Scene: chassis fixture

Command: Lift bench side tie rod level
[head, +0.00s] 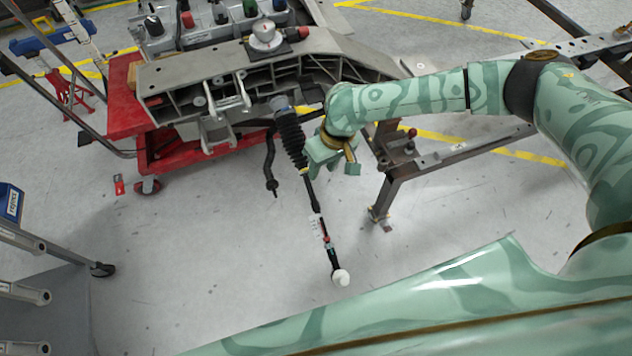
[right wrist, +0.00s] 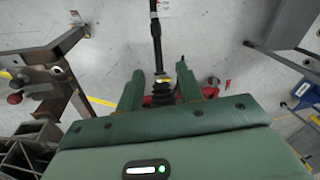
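The tie rod (head: 311,193) runs from the chassis fixture, with a ribbed black boot (head: 291,138) at its upper end. It slopes down to a white ball-shaped end (head: 340,277) over the open floor. My right gripper (head: 334,168) is beside the rod, just below the boot. In the right wrist view the rod (right wrist: 156,42) passes between the fingers of my right gripper (right wrist: 158,76), with visible gaps on both sides. That gripper is open; the boot is partly hidden behind its body. My left gripper is not in view.
The grey chassis fixture (head: 240,82) sits on a red cart (head: 170,155). A black hose-like link (head: 270,165) hangs left of the rod. A grey steel stand (head: 400,155) is close on the right. The floor around the rod's lower end is clear.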

